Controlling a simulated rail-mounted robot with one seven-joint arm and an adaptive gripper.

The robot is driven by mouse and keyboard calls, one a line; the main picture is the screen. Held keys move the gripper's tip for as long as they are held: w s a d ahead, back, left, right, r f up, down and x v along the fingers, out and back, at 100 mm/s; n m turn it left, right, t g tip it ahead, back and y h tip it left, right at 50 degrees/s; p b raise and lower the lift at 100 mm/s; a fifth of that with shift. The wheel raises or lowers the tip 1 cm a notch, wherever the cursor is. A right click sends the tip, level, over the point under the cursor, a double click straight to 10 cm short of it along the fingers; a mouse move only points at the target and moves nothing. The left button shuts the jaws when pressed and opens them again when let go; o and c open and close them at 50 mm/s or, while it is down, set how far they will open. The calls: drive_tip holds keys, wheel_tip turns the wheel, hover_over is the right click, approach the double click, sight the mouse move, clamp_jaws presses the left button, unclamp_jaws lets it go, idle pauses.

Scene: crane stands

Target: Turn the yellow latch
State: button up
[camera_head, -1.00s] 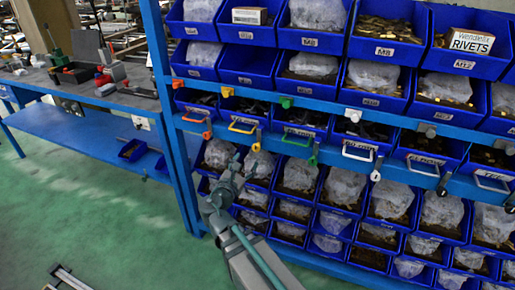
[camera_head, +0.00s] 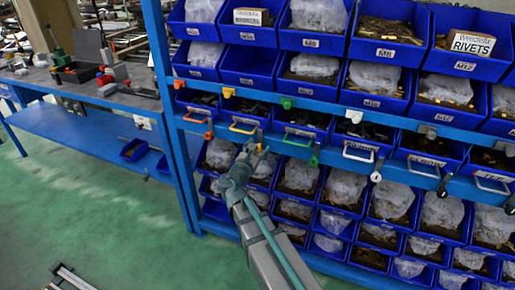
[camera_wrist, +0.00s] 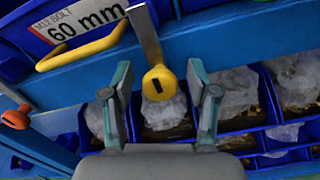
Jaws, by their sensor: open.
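The yellow latch (camera_wrist: 159,83) is a round yellow piece with a dark slot, at the end of a flat grey metal strip. In the wrist view it shows between the two fingers of my gripper (camera_wrist: 160,93), with a gap on each side. My gripper is open and holds nothing. In the head view my gripper (camera_head: 257,156) is in front of the shelf rail and mostly covers the latch. I cannot tell exactly how far the fingertips are from the latch in depth.
A yellow drawer handle (camera_wrist: 84,46) and its "60 mm" label are at the upper left of the wrist view. An orange latch (camera_wrist: 16,118) is further left. A green latch (camera_head: 314,159) is to the right. Blue bins with bagged parts fill the rack below the blue rail (camera_head: 336,158).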

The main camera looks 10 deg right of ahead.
drive_tip(key=shift+c, duration=0.2)
clamp_jaws()
